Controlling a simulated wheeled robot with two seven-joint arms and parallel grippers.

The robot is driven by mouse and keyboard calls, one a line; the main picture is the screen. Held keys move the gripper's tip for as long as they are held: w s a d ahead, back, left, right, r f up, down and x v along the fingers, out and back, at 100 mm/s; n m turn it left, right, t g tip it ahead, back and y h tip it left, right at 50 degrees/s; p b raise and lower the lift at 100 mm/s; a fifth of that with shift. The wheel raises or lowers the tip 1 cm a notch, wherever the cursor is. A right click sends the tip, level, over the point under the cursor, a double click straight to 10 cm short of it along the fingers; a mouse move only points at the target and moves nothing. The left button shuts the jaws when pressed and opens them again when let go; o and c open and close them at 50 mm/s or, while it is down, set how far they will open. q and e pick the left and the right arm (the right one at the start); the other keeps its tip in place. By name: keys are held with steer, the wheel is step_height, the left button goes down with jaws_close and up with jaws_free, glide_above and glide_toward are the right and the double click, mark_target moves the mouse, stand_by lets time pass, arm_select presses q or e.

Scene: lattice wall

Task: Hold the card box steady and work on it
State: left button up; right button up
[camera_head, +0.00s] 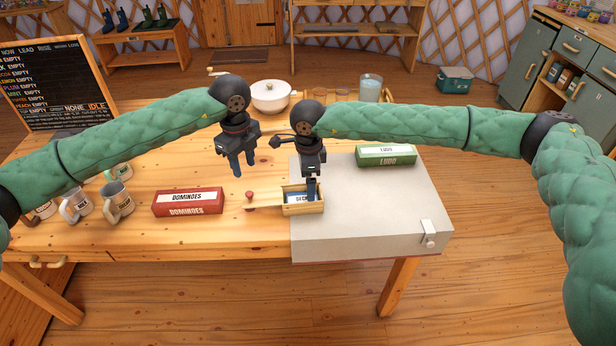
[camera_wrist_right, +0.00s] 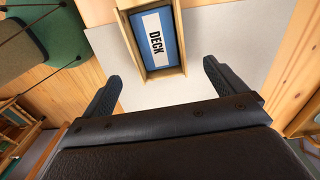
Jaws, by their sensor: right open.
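The card box (camera_head: 303,209) is a small open wooden box on the left edge of the grey board, with a blue deck (camera_wrist_right: 158,37) inside. A flat wooden piece with a red knob (camera_head: 249,195) extends to its left; I cannot tell whether they are joined. My right gripper (camera_head: 312,192) is above the box, partly hiding it. In the right wrist view its open fingers (camera_wrist_right: 161,72) are spread wide, with the box (camera_wrist_right: 181,72) ahead between them and nothing held. My left gripper (camera_head: 243,166) hangs open and empty above the table, behind and left of the box.
The grey board (camera_head: 385,215) has free room right of the box, with a green LUDO box (camera_head: 386,156) at its back. A red DOMINOES box (camera_head: 188,202) and several mugs (camera_head: 118,202) stand left. A white pot (camera_head: 271,96) and a glass (camera_head: 370,87) stand behind.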

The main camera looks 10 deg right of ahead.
steer(key=shift+f, duration=3.8)
steer(key=c, duration=1)
steer(key=shift+c, duration=0.2)
